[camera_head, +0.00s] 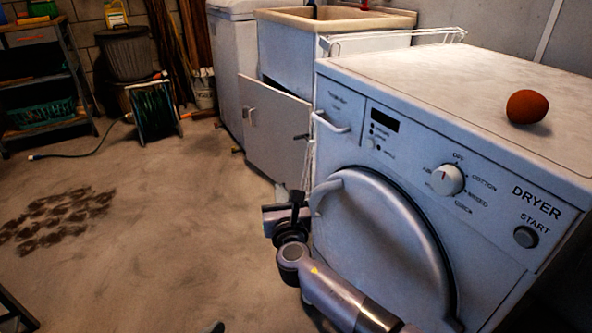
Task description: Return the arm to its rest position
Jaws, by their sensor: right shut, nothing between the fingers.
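My right arm comes in from the bottom right and reaches up across the front of the white dryer (350,140). My right gripper (299,196) is shut and empty. It is beside the left edge of the dryer's round door (385,250), close to the door handle (322,192). I cannot tell whether it touches the handle. The dryer door looks closed. My left gripper does not show.
An orange-brown ball (527,106) rests on the dryer top. Left of the dryer stands a sink cabinet (275,130) with an open door. Shelves (45,80), a dark bin (127,52) and a hose reel (153,110) stand at the back left. The concrete floor is mostly clear.

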